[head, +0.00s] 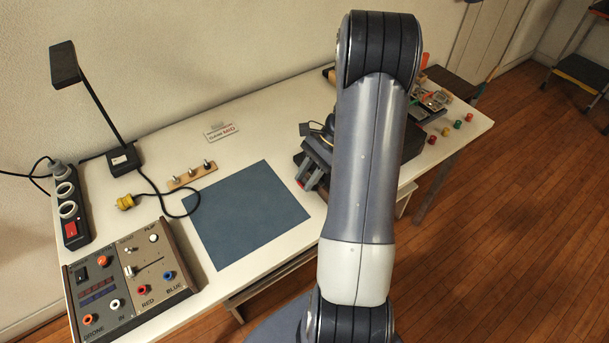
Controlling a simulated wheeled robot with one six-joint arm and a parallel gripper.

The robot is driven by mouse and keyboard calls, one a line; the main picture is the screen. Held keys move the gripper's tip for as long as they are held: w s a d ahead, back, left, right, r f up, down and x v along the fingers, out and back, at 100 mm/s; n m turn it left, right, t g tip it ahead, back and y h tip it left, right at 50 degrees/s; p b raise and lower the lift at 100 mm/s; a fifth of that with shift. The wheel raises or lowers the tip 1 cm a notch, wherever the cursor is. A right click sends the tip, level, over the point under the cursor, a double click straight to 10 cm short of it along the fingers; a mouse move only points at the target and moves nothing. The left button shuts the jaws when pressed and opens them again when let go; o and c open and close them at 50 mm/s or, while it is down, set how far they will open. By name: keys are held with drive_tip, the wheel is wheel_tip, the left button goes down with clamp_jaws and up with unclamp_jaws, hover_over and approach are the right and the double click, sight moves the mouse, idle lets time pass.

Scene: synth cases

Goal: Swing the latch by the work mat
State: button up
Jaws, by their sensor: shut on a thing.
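The blue-grey work mat (245,215) lies flat in the middle of the white table. My gripper (305,178) is low, just beyond the mat's right edge, with its grey fingers pointing down and left.
A control panel (128,275), a power strip (70,208) and a black lamp (124,158) stand at the left. A wooden strip with several knobs (192,176) and a sign (222,134) lie behind the mat. Small coloured pieces (457,124) sit at the right. My arm blocks the middle.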

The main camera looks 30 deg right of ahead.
drive_tip(key=shift+d, duration=0.1)
idle(0.4)
drive_tip(key=o, duration=1)
drive_tip(key=shift+r, duration=0.1)
drive_tip(key=v, duration=1)
drive_tip(key=shift+d+r, duration=0.15)
drive_tip(key=shift+d, duration=0.25)
